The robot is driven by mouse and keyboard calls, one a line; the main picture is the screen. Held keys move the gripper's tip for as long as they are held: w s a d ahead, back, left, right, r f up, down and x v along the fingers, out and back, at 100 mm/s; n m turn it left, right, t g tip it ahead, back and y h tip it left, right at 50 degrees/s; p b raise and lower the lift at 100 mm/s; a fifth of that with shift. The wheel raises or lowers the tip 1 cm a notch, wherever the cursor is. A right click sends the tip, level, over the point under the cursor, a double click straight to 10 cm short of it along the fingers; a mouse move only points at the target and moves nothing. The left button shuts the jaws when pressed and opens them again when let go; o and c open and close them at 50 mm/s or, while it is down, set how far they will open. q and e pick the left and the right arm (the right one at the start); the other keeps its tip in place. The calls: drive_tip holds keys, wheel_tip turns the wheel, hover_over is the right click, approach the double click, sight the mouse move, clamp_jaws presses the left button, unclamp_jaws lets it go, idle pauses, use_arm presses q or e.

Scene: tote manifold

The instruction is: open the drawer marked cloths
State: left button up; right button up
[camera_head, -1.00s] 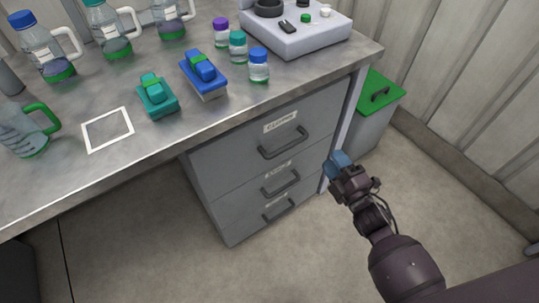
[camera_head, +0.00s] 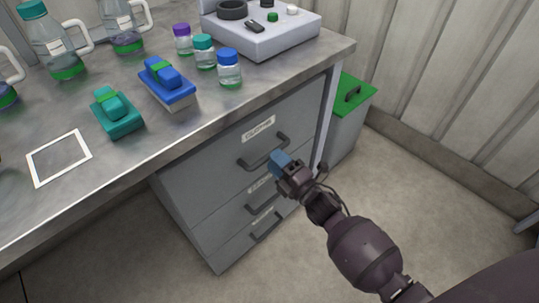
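A grey drawer unit (camera_head: 207,190) stands under the metal bench, with three shut drawers one above another. The top drawer (camera_head: 222,150) has a white label (camera_head: 258,129); its small print is blurred but looks like "cloths". Its dark bar handle (camera_head: 262,152) sits just below the label. My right gripper (camera_head: 279,160), with blue fingertips, is in front of the right end of this handle and partly covers it. I cannot tell whether it touches the handle or whether the fingers are apart. My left gripper is out of view.
A middle handle (camera_head: 260,190) and a bottom handle (camera_head: 266,228) lie below. A green-lidded bin (camera_head: 350,95) stands to the right. The floor in front is clear.

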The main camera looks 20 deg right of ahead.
drive_tip(key=shift+x, duration=1.3)
clamp_jaws()
